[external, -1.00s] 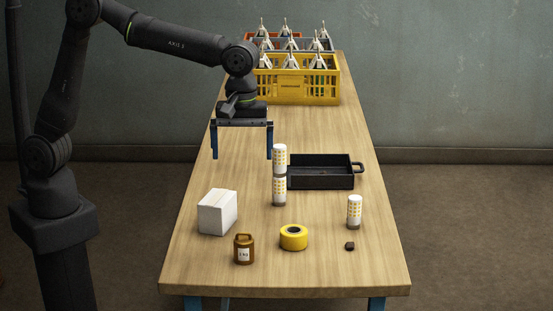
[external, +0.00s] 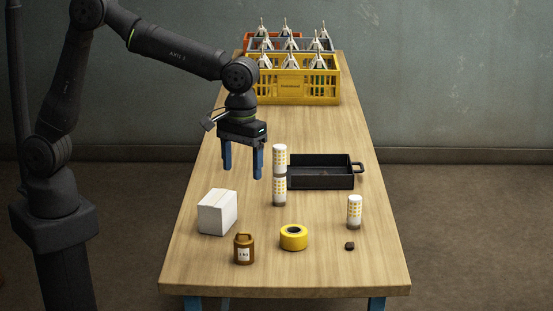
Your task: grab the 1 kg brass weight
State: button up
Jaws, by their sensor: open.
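The brass weight (external: 243,250) stands upright near the front left of the wooden table. It is brown-gold, with a loop handle on top and a white label on its front. My gripper (external: 243,174) is open and empty, with its blue fingers pointing down. It hangs above the table, behind and well above the weight, apart from it.
A white box (external: 217,212) stands just behind and left of the weight. A yellow tape roll (external: 293,237) lies to its right. Two stacked patterned cylinders (external: 279,175) stand close right of my gripper, before a black tray (external: 320,185). Another cylinder (external: 354,212) and a dark lump (external: 349,246) are at right.

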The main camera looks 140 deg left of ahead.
notch_tip(320, 180, down, 4)
jog(key=r+m, duration=0.1)
jog(key=m, duration=0.6)
send_near(244, 239)
notch_tip(244, 239, down, 5)
jog(key=shift+s+d+f, duration=0.1)
jog(key=shift+s+d, duration=0.05)
jog(key=shift+w+f, duration=0.2)
jog(key=shift+f, duration=2.8)
jog(key=shift+r, duration=0.1)
grip_shut()
